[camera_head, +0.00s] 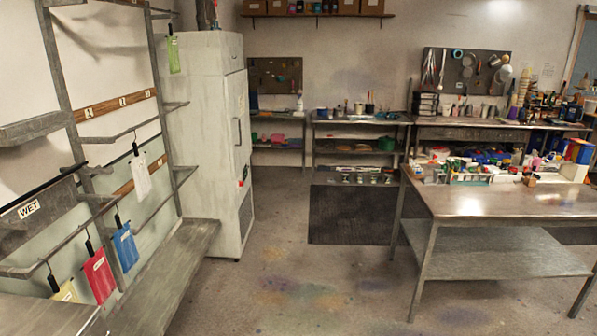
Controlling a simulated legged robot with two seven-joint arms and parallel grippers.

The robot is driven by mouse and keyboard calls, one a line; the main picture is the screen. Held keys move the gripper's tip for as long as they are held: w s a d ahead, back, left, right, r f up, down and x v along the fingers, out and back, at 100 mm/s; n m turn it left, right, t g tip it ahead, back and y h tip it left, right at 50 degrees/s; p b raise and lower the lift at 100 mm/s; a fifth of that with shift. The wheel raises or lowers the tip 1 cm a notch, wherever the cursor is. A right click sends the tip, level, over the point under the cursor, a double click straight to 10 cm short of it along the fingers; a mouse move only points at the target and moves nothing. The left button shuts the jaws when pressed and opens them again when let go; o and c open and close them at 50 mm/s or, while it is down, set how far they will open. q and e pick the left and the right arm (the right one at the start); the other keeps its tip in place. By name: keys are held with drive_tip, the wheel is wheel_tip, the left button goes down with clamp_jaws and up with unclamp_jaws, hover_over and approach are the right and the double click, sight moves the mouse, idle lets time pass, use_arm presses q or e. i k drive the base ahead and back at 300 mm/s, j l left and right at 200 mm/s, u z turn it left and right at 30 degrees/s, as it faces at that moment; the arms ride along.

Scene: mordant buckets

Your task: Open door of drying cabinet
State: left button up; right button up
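The drying cabinet (205,140) is a tall off-white metal cabinet standing left of centre against the back wall. Its door (240,145) faces right, seen at a steep angle, and looks closed. A dark vertical handle (238,131) sits on the door at mid height, with a small red spot below it. A vent grille shows low on the same side. Neither of my grippers shows in the head view.
A metal rack (72,85) with hanging coloured swatches and a low bench (165,275) runs along the left. A cluttered worktable (500,203) stands at the right. Shelving (355,152) lines the back. Open concrete floor (290,285) lies in the middle, before the cabinet door.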

sight(236, 86)
drive_tip(key=i+u, duration=0.1)
drive_tip(key=i, duration=1.2)
drive_tip(key=i+l+u, duration=0.15)
drive_tip(key=i, duration=0.5)
drive_tip(key=i+l, duration=0.1)
drive_tip(key=i, duration=0.6)
drive_tip(key=i+j+u, duration=0.2)
drive_tip(key=i+j, duration=0.15)
drive_tip(key=i, duration=1)
drive_tip(key=i+j+u, duration=0.2)
drive_tip(key=i, duration=1.15)
drive_tip(key=l, duration=0.1)
